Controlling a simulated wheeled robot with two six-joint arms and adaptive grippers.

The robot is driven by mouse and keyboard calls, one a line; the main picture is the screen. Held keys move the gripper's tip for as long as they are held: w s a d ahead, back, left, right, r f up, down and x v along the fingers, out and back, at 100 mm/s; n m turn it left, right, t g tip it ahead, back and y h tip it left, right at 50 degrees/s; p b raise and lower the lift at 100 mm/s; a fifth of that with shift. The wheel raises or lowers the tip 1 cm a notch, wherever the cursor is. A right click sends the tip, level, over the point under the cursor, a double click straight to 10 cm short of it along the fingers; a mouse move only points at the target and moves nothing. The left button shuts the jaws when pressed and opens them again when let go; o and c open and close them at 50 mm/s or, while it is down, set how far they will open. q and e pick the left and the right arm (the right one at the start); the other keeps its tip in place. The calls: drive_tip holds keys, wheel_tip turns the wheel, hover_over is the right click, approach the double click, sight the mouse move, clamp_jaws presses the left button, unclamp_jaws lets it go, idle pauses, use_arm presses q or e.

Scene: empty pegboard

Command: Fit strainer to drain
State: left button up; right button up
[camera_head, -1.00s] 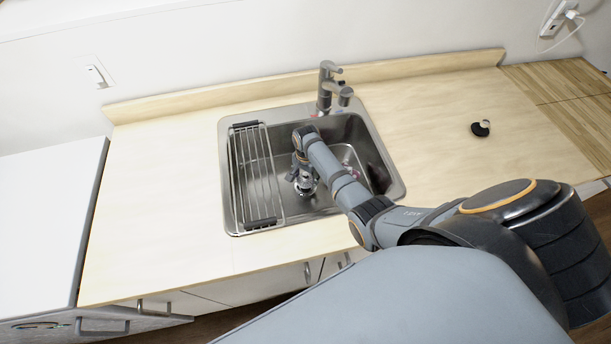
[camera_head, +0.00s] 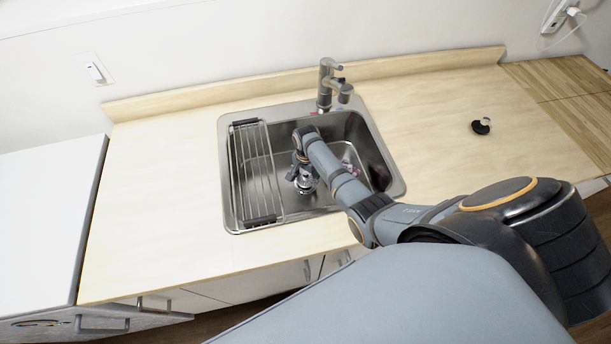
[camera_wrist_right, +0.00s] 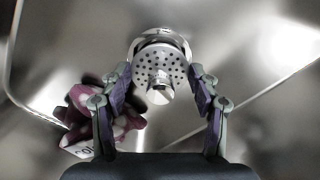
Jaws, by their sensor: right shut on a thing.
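The strainer (camera_wrist_right: 160,72), a shiny metal disc with many small holes and a round knob, sits between the fingertips of my right gripper (camera_wrist_right: 158,82) in the right wrist view. The gripper is shut on it. Behind the disc's top edge shows a shiny metal ring (camera_wrist_right: 162,34), which looks like the drain in the sink floor. I cannot tell whether the disc is seated in it or above it. In the head view the strainer (camera_head: 306,184) is low inside the steel sink (camera_head: 228,205), below my right wrist. My left gripper is not in view.
A purple and white item (camera_wrist_right: 82,115) with a tag lies in the sink beside the left finger. A wire rack (camera_head: 257,175) spans the sink's left side. The faucet (camera_head: 327,85) stands behind. A small black object (camera_head: 481,127) lies on the clear right counter.

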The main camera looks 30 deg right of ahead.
sight(306, 175)
drive_tip(key=shift+r+p, duration=0.1)
drive_tip(key=shift+p, duration=0.35)
idle(0.9)
drive_tip(key=shift+f+b, duration=1.1)
drive_tip(key=shift+f, duration=0.25)
drive_tip(key=o, duration=1.3)
drive_tip(key=shift+r, duration=0.1)
wheel_tip(306, 175, up, 12)
drive_tip(key=shift+s+f, duration=0.1)
